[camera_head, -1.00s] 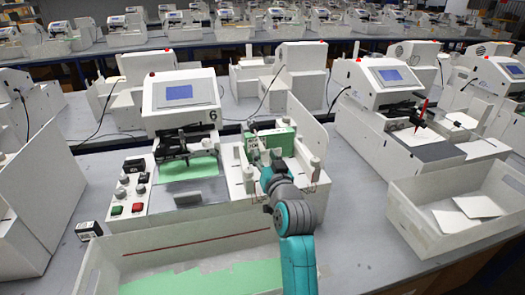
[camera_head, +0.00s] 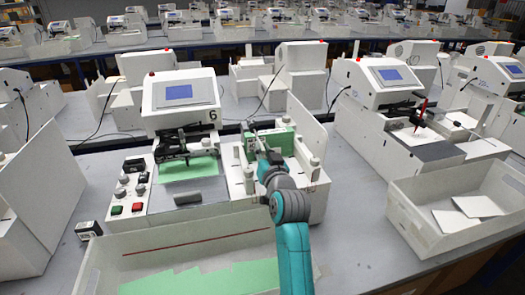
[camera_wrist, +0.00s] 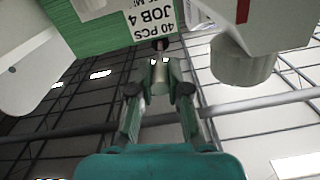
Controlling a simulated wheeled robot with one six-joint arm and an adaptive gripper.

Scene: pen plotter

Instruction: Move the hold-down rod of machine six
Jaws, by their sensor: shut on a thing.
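Machine six (camera_head: 212,115) is the white plotter in the middle, with a blue screen and a "6" on its side. At its right side stands a green card stack (camera_head: 281,142), whose label reads "40 PCS" and "JOB 4" in the wrist view (camera_wrist: 152,22). My gripper (camera_head: 264,160) is in front of this stack. In the wrist view my gripper (camera_wrist: 160,84) is shut on a pale cylindrical end of the hold-down rod (camera_wrist: 160,73), just beside the green stack. The rest of the rod is mostly hidden by the stack and my fingers.
A white round post (camera_wrist: 242,66) stands close right of my fingers. A white upright panel (camera_head: 312,128) rises right of the stack. Below machine six is a tray (camera_head: 190,245) with green sheets. Another open tray (camera_head: 480,180) stands at right.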

